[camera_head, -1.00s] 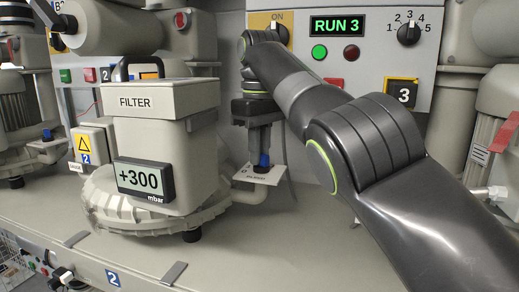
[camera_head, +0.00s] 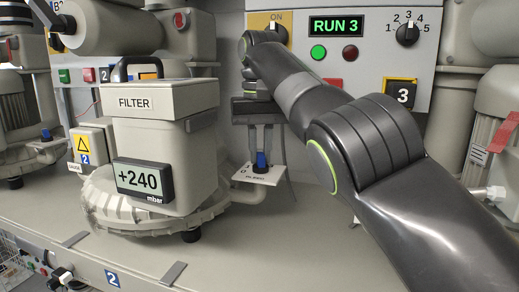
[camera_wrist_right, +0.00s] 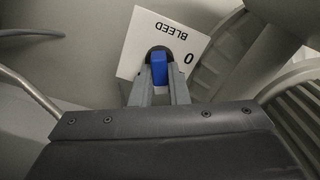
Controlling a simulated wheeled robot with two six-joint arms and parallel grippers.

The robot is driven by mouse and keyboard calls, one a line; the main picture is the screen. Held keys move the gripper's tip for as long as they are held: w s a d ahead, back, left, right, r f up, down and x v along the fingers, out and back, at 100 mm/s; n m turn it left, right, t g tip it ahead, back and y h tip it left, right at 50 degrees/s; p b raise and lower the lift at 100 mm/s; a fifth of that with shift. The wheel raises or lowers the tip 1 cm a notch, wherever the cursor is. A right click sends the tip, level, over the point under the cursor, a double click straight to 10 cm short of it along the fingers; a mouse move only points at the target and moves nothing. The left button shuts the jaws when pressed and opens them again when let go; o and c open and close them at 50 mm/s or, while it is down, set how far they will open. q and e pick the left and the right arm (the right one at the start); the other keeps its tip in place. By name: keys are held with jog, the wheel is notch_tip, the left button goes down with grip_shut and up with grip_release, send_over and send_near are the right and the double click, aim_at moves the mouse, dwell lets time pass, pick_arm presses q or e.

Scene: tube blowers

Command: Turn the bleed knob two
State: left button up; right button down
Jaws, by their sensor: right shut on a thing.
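The blue bleed knob (camera_head: 262,160) stands on a pipe end to the right of the filter housing, above a white BLEED plate (camera_head: 272,176). My right gripper (camera_head: 263,152) points down from above, its fingers shut around the knob. In the right wrist view the blue knob (camera_wrist_right: 159,68) sits between the two grey fingertips, and the BLEED plate (camera_wrist_right: 138,38) with a "0" mark lies beyond it. The gauge (camera_head: 144,180) on the filter housing reads +240 mbar. My left gripper is not in view.
The filter housing (camera_head: 160,130) stands close to the left of my gripper, on a ribbed blower (camera_head: 105,205). A control panel (camera_head: 375,75) reading RUN 3 is behind my right arm. The front of the bench (camera_head: 270,245) is clear.

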aim_at(261, 153)
jog(key=m, duration=0.6)
jog(key=shift+d+m, duration=0.15)
jog(key=shift+m, duration=0.15)
dwell(0.4)
jog(key=c, duration=1.4)
grip_release()
notch_tip(261, 153, up, 12)
jog(key=p, duration=1.2)
jog(key=shift+f, duration=0.1)
